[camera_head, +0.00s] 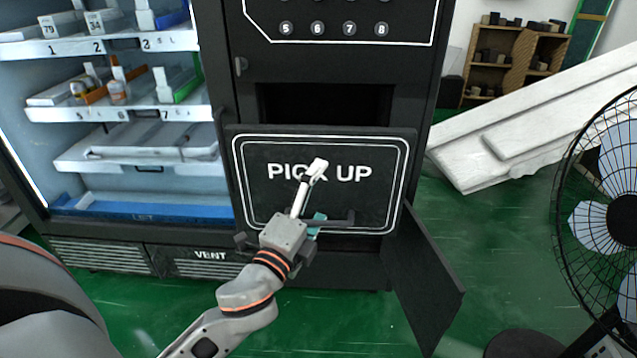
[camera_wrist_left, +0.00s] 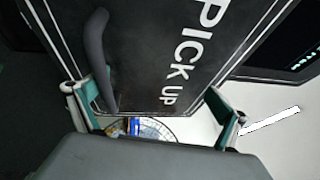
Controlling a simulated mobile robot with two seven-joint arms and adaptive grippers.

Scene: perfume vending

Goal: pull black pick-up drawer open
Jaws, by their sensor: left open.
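The black pick-up drawer front (camera_head: 375,150) stands upright on the vending machine, with white "PICK UP" lettering and a white double border. It also fills much of the left wrist view (camera_wrist_left: 150,45). Its dark bar handle (camera_head: 340,218) is on the lower part of the front, partly hidden by my gripper. My left gripper (camera_head: 318,195) is open, with teal finger pads, in front of the drawer. In the left wrist view the handle (camera_wrist_left: 95,55) shows close to the left finger, inside the jaw span; I cannot tell if they touch. My right gripper is not in view.
A dark recess (camera_head: 325,103) opens above the drawer front. A black panel (camera_head: 425,280) juts out at the lower right. Product shelves (camera_head: 130,112) are on the left. A fan (camera_head: 615,215) and leaning white boards (camera_head: 530,130) are on the right. Green floor (camera_head: 530,250) lies between.

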